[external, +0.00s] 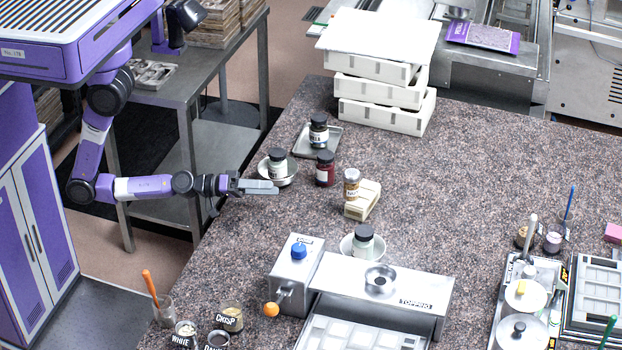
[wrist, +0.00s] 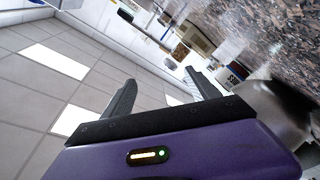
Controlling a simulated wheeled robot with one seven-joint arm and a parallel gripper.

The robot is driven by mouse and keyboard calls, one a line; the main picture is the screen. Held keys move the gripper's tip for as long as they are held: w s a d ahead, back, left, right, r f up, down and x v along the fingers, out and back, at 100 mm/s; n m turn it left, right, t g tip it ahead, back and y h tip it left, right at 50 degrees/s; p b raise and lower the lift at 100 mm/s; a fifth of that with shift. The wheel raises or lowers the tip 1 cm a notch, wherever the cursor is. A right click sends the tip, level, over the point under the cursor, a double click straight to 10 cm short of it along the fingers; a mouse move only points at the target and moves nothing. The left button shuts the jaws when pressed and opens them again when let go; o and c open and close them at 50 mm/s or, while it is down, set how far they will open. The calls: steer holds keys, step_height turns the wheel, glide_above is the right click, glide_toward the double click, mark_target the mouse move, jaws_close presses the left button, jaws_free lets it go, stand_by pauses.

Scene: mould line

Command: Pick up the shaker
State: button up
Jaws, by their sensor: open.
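The shaker (external: 351,186) is a small clear jar with brown contents and a pale metallic top. It stands upright at a cream block (external: 367,203) on the speckled counter; I cannot tell whether it rests on the block or just against it. My gripper (external: 272,187) is open and empty, held low over the counter's left edge, left of the shaker and apart from it. In the wrist view my two dark fingers (wrist: 160,77) are spread with nothing between them. A small brown shape beyond them may be the shaker.
Between gripper and shaker is a dark red jar (external: 325,169). A black-lidded jar in a bowl (external: 291,178) is right by the gripper. Another jar stands on a tray (external: 306,149). White crates (external: 386,115) are stacked behind; a topping machine (external: 400,292) stands in front.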

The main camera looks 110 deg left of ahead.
steer(key=w+a+r+m+h, duration=0.1)
steer(key=w+a+r+m, duration=0.1)
steer(key=w+r, duration=0.35)
steer(key=m+g+h, duration=0.2)
steer(key=m+g, duration=0.2)
steer(key=m, duration=0.6)
glide_toward(352, 182)
step_height(352, 182, down, 3)
steer(key=w+a, duration=0.2)
steer(key=shift+a+p+x, duration=0.2)
steer(key=shift+p+x, duration=0.7)
steer(key=shift+x, duration=2.7)
jaws_close()
